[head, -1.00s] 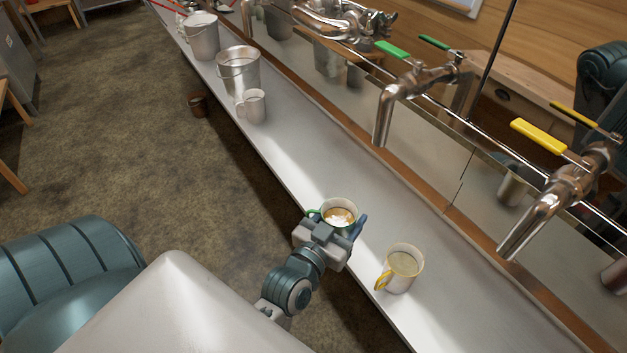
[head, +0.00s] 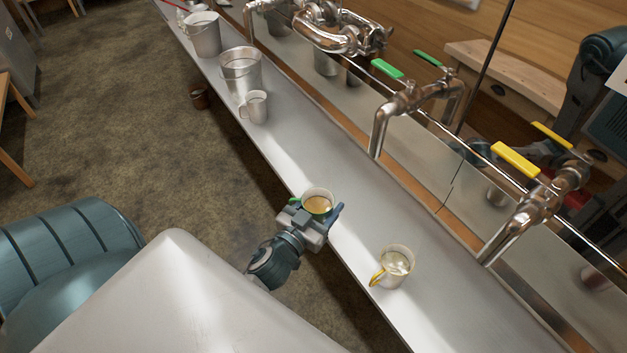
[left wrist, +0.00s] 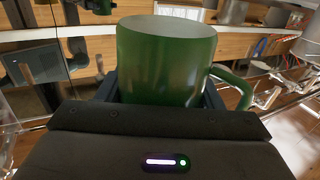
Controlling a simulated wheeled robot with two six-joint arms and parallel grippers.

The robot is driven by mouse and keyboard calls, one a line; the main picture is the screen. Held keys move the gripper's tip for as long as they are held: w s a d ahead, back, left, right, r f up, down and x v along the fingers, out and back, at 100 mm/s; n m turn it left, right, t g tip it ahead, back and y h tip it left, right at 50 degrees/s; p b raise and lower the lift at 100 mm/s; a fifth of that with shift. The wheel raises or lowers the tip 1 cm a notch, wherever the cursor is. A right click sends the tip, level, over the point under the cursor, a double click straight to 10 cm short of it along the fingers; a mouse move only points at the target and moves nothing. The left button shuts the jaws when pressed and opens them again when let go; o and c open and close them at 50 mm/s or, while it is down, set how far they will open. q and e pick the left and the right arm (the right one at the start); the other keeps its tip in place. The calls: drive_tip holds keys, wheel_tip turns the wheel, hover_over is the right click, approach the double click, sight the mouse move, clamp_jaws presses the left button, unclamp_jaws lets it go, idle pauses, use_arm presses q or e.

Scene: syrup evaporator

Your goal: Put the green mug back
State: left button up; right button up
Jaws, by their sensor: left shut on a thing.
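The green mug (head: 319,206) is held in my left gripper (head: 316,217), at the near edge of the steel shelf (head: 350,195). Its pale inside holds something amber-brown. My right gripper is not in view.
A mug with a yellow handle (head: 394,268) stands on the shelf at the right. A white mug (head: 254,107) and metal buckets (head: 241,72) stand farther back. Taps with green (head: 387,68) and yellow (head: 515,159) handles overhang the shelf. The shelf between the mugs is clear.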

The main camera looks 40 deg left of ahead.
use_arm(q)
drive_tip(key=shift+w+a, duration=0.35)
drive_tip(key=w+a, duration=0.3)
drive_tip(key=w+a+f, duration=0.1)
drive_tip(key=w+a, duration=0.1)
drive_tip(key=w, duration=0.2)
drive_tip(key=w+a, duration=0.3)
drive_tip(key=w, duration=0.1)
drive_tip(key=shift+a+f, duration=0.2)
drive_tip(key=shift+a, duration=0.1)
drive_tip(key=shift+w+a+f, duration=0.1)
drive_tip(key=shift+w+a, duration=0.25)
drive_tip(key=shift+w, duration=0.15)
wheel_tip(320, 180, down, 4)
drive_tip(key=b, duration=0.3)
drive_tip(key=shift+r, duration=0.25)
